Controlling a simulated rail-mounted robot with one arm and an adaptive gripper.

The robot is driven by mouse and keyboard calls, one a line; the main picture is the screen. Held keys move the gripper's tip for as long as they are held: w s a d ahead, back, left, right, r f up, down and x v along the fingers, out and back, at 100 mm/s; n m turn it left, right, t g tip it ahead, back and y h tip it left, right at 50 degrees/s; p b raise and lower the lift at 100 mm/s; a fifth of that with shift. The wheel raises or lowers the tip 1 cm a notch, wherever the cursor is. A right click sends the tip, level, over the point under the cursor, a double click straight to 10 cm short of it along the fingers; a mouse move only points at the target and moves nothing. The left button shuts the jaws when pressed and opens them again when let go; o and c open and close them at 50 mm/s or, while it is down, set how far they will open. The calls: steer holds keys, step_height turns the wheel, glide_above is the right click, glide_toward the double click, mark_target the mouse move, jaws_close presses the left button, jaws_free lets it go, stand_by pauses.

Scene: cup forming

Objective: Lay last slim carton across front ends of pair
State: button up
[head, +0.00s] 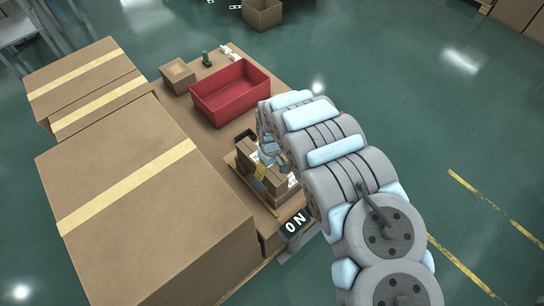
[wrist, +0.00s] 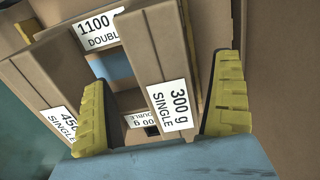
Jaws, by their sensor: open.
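In the wrist view, a slim brown carton (wrist: 150,62) labelled "300 g SINGLE" lies between the two yellow fingers of my gripper (wrist: 160,108). The fingers are open, with a visible gap between the left finger and the carton; contact at the right finger is unclear. A second carton (wrist: 38,80) with a "SINGLE" label, partly cut off, is left of the left finger. A carton labelled "1100 g DOUBLE" (wrist: 99,33) lies behind. Another "DOUBLE" label shows low between the fingers. In the head view, my gripper (head: 264,172) is down at the small carton group (head: 276,184), partly hidden by my arm.
Large taped cartons (head: 140,190) rise close on the left. A dark "ON" sign (head: 295,222) is at the near edge. Open floor lies right.

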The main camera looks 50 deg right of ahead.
steer(key=shift+r, duration=3.45)
